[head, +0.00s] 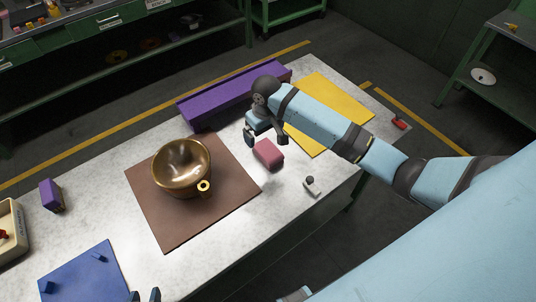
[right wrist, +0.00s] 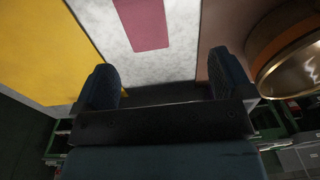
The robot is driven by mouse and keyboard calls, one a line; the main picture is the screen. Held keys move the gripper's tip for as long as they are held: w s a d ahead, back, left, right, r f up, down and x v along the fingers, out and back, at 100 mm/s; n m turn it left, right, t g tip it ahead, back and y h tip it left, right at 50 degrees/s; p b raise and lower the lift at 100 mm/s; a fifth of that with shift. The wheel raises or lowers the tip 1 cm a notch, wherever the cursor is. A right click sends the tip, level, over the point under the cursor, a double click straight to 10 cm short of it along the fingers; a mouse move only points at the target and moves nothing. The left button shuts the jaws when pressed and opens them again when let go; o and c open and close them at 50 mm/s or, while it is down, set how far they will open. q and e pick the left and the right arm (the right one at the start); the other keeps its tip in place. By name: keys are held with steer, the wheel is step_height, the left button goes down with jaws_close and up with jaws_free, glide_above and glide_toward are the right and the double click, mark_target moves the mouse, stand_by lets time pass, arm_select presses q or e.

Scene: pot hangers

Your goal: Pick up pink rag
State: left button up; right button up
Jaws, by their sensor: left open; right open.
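The pink rag (head: 268,154) is a small folded block on the white table, between the brown mat and the yellow mat. It also shows at the top of the right wrist view (right wrist: 142,22), ahead of the fingers. My right gripper (head: 266,136) is open and empty, just behind the rag in the head view; its two dark fingers (right wrist: 158,85) stand apart in the right wrist view. The rag is not between them. My left gripper (head: 146,295) shows only its open fingertips at the bottom edge of the head view, by the blue mat.
A brass pot (head: 181,167) stands on the brown mat (head: 165,232), left of the rag. A purple bin (head: 222,103) lies behind. The yellow mat (head: 335,108) is under my right arm. A small grey knobbed item (head: 312,186) sits at the near edge. A blue mat (head: 80,275) lies front left.

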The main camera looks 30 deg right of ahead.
mark_target(267, 148)
steer(key=f, duration=0.4)
steer(key=w+d+f, duration=0.1)
steer(key=f, duration=0.1)
steer(key=shift+d+f, duration=0.1)
steer(key=shift+f, duration=0.3)
steer(key=f, duration=0.5)
steer(key=shift+w+d+f+p, duration=0.1)
steer(key=shift+w+d+p, duration=0.1)
steer(key=shift+d+p, duration=0.15)
steer(key=c, duration=1.1)
step_height(267, 148, up, 20)
steer(key=shift+b, duration=0.3)
